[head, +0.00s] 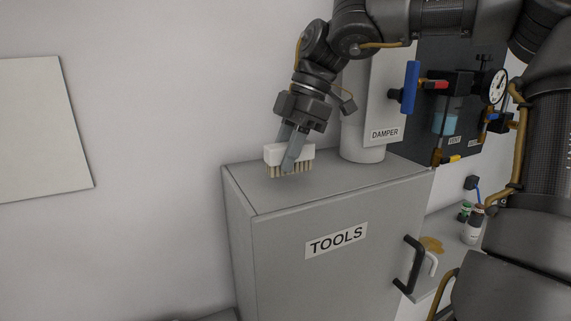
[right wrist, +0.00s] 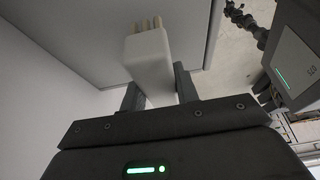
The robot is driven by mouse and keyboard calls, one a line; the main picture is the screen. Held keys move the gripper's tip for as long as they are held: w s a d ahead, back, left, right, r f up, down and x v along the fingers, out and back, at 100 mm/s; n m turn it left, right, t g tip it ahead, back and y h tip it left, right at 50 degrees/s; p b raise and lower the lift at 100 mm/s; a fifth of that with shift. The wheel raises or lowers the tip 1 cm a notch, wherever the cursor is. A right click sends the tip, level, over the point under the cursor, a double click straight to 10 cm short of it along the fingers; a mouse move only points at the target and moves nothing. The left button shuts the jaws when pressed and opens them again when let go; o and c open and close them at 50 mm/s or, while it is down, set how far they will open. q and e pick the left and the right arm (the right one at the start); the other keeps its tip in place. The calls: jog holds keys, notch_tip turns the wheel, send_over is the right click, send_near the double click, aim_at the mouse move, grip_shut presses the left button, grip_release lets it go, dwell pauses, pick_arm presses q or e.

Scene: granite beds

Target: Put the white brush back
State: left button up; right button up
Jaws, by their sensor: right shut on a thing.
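The white brush (head: 277,154) has a white block and tan bristles that point down. My right gripper (head: 289,166) is shut on the brush's white block. It holds the brush at the top of the grey TOOLS cabinet (head: 310,270), near the top's left side. I cannot tell whether the bristles touch the top. In the right wrist view the brush (right wrist: 149,58) sits between the two fingers (right wrist: 158,92). My left gripper is not in view.
A grey pipe with a DAMPER plate (head: 384,134) and a blue handle (head: 410,87) stands behind the cabinet top. A gauge (head: 498,86) hangs on a dark panel at right. A black door handle (head: 409,265) sticks out from the cabinet. Small bottles (head: 473,226) stand on the right.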

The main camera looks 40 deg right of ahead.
notch_tip(320, 180, down, 2)
jog(key=shift+f, duration=0.35)
jog(key=o, duration=0.9)
